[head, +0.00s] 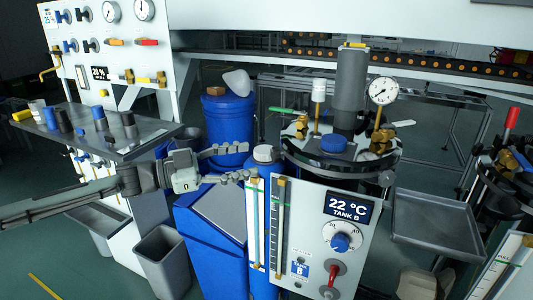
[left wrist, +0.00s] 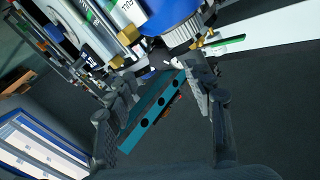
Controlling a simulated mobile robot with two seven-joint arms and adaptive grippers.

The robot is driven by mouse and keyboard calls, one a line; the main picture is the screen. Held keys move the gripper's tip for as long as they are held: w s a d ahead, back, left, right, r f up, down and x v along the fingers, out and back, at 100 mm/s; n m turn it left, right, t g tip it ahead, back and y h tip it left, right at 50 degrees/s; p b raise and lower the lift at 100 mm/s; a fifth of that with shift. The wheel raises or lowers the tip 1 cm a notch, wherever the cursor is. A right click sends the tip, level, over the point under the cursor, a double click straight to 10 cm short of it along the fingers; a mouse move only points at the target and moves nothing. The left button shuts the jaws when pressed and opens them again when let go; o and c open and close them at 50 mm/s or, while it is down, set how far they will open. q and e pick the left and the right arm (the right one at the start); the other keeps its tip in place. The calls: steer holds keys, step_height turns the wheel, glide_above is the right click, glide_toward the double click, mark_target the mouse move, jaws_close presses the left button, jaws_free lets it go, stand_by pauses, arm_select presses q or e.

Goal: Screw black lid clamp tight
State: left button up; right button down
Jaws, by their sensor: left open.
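Tank B's round metal lid (head: 300,150) carries a blue cap (head: 334,144), a grey cylinder and a gauge. A black round knob (head: 387,178), apparently a lid clamp, sits at the lid's front right rim. My left gripper (head: 240,163) is open and empty, left of the lid and apart from it, above the blue container. In the left wrist view its two fingers (left wrist: 165,115) are spread, with a dark small part (left wrist: 160,57) beyond them near the tank; I cannot tell whether this is a clamp. My right gripper is not in view.
A white-capped container (head: 264,154) stands close by my left gripper. The Tank B panel (head: 310,225) stands in front of the lid. A green-handled valve (head: 287,111) and gauge (head: 382,91) rise from the lid. A grey tray (head: 440,225) to the right is empty.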

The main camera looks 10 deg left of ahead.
mark_target(273, 155)
arm_select(q)
steer(key=x, duration=0.6)
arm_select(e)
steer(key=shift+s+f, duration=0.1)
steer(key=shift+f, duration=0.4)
arm_select(q)
steer(key=shift+c, duration=0.4)
steer(key=c, duration=1)
steer(key=shift+c, duration=0.4)
steer(key=shift+r+p, duration=0.1)
steer(key=shift+p, duration=0.25)
steer(key=m, duration=0.2)
steer(key=shift+d+m+p, duration=0.1)
steer(key=shift+m+p, duration=0.2)
steer(key=shift+p, duration=0.05)
steer(key=shift+m, duration=0.9)
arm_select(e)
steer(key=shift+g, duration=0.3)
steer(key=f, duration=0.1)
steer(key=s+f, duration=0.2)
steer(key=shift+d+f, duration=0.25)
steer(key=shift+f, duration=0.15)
